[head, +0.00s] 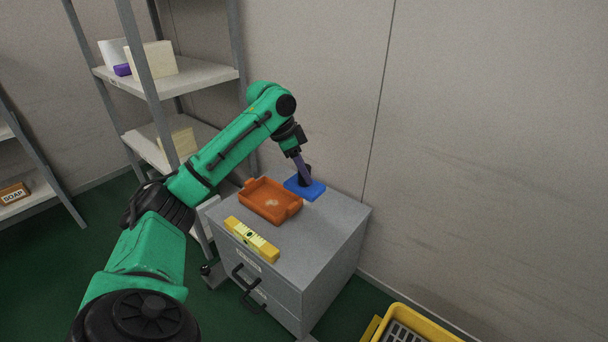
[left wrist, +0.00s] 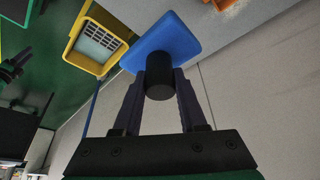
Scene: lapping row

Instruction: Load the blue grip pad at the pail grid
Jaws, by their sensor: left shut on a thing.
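The blue grip pad (head: 312,190) is a flat blue plate with a black round handle, at the back of the grey cabinet top. My left gripper (head: 304,174) is shut on that handle from above. In the left wrist view the fingers (left wrist: 160,85) flank the black handle, with the blue plate (left wrist: 168,42) beyond it. I cannot tell whether the plate touches the cabinet. The yellow pail (head: 430,327) with a grey grid (head: 400,334) stands at the bottom right, partly cut off. The grid (left wrist: 98,45) also shows in the left wrist view.
The grey drawer cabinet (head: 330,232) carries an orange tray (head: 270,200) just left of the pad and a yellow level (head: 251,239) near its front edge. A metal shelf rack (head: 205,76) stands behind on the left. The wall is close behind the cabinet.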

